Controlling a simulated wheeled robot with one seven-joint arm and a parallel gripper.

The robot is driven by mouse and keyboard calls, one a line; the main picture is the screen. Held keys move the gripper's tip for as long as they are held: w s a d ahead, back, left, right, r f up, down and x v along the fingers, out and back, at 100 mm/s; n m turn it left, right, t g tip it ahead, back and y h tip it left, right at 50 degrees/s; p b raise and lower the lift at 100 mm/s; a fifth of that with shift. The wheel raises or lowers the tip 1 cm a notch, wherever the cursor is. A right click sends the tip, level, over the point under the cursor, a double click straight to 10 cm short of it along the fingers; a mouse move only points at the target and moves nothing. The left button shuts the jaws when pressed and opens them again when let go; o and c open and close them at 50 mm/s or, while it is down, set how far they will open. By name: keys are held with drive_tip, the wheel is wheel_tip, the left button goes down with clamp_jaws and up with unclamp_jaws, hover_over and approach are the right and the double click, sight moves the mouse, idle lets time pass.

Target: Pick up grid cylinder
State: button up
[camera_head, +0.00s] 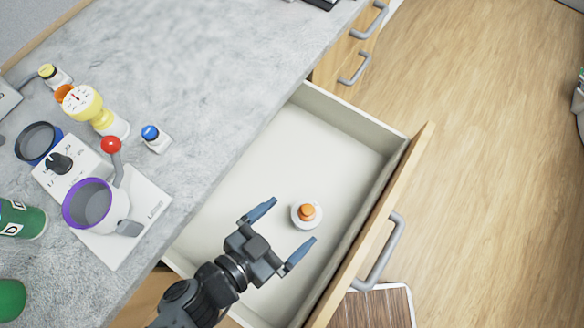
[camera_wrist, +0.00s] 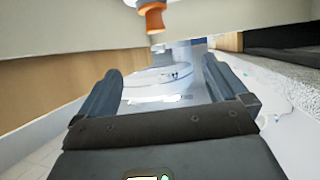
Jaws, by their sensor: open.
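A small round white piece with an orange top (camera_head: 307,212) stands in the open drawer (camera_head: 270,150). It is the only thing seen in the drawer and may be the grid cylinder; no grid pattern can be made out. My gripper (camera_head: 284,231) is open and empty over the drawer, its fingers pointing towards the piece. In the head view the piece lies just beyond the fingertips, roughly between their lines. In the wrist view my spread fingers (camera_wrist: 162,75) show with nothing gripped, and an orange and white part (camera_wrist: 152,17) shows at the top, cut off by the edge.
The drawer's front panel with its handle (camera_head: 380,255) stands right of my gripper. The grey counter (camera_head: 200,60) on the left holds a hotplate (camera_head: 140,215) with a purple-rimmed pot, a yellow gauge piece (camera_head: 82,103), a blue-capped bottle (camera_head: 155,138) and green containers.

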sight(298, 223)
wheel_tip(298, 223, down, 8)
drive_tip(key=b, duration=0.7)
drive_tip(key=shift+s+a+f, duration=0.1)
drive_tip(key=shift+f, duration=0.05)
drive_tip(key=shift+x, duration=1.05)
drive_tip(key=shift+b+x, duration=0.75)
drive_tip(key=shift+x, duration=1.95)
drive_tip(key=c, duration=1.3)
